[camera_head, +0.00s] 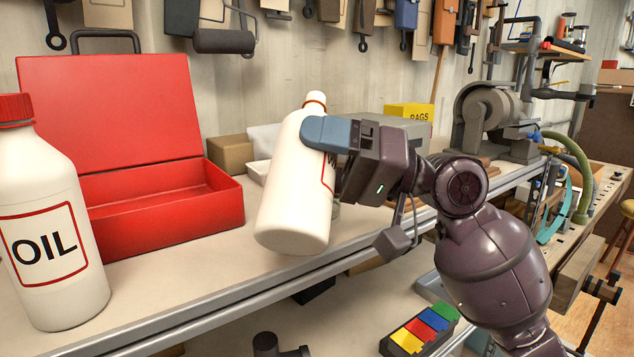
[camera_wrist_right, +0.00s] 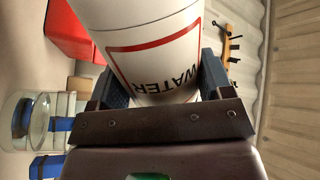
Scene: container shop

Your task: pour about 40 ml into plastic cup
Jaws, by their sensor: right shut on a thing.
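My right gripper (camera_head: 335,140) is shut around the upper body of a white bottle with a red ring at its neck (camera_head: 295,195). In the right wrist view the same bottle (camera_wrist_right: 165,45) shows a red-framed WATER label between the fingers. In the head view it leans slightly, top to the right, and appears raised near the bench's front edge. A clear cup (camera_wrist_right: 35,115) shows at the left of the right wrist view; its contents are unclear. In the head view the bottle and gripper mostly hide the cup. My left gripper is not in view.
A white OIL bottle with a red cap (camera_head: 48,225) stands at the left of the bench (camera_head: 195,285). An open red toolbox (camera_head: 160,215) sits behind. A yellow RAGS box (camera_head: 410,111) and a grinder (camera_head: 490,120) are farther right. Bare bench lies between the OIL bottle and the held bottle.

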